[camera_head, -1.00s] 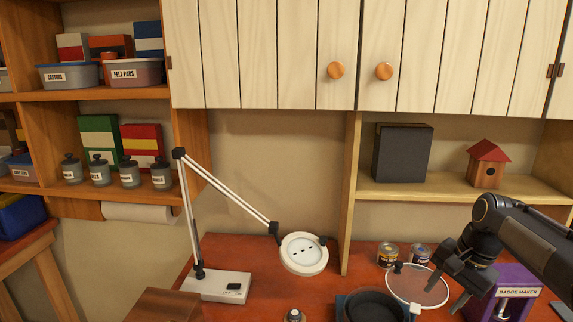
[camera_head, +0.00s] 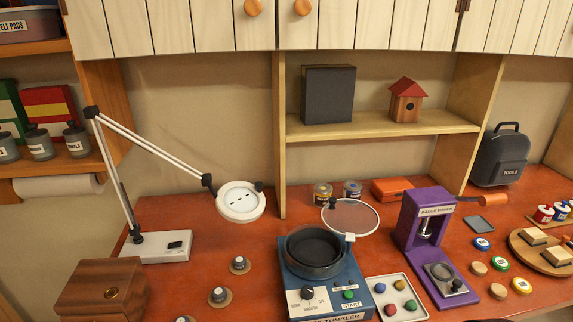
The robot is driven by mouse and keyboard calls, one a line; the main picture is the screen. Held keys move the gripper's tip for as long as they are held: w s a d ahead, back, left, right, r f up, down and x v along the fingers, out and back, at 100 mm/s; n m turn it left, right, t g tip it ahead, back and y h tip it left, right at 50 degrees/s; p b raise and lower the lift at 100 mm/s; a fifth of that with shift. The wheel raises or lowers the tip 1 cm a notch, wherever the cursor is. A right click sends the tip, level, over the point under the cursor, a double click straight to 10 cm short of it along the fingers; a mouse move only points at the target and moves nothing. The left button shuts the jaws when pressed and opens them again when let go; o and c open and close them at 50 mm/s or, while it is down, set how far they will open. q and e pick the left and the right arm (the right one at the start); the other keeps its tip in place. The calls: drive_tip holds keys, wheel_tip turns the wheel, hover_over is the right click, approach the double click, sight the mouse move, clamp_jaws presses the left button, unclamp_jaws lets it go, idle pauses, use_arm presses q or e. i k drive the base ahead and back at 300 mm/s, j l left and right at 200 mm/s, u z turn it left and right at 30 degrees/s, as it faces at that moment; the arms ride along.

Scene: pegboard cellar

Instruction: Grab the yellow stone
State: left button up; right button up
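A pale tray (camera_head: 385,281) at the lower middle right holds several small coloured stones. A round yellow badge-like disc (camera_head: 521,286) lies on the bench farther right, outside the tray. Neither of my grippers is in view.
A blue tumbler (camera_head: 330,299) with a dark drum and raised clear lid stands left of the tray. A purple badge maker (camera_head: 428,230) stands right. A magnifier lamp (camera_head: 240,202), a wooden box (camera_head: 101,288) and several knobs are at left. A shelf (camera_head: 385,128) overhangs the bench.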

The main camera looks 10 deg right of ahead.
sight(400, 285)
drive_tip(key=z, duration=1.45)
drive_tip(key=u, duration=0.65)
drive_tip(key=i+l+u, duration=0.2)
drive_tip(key=l+u, duration=0.15)
drive_tip(key=i+l+u, duration=0.1)
drive_tip(key=l+u, duration=0.25)
drive_tip(key=l, duration=0.15)
drive_tip(key=i+l+u, duration=0.1)
drive_tip(key=l+u, duration=0.25)
drive_tip(key=l, duration=0.1)
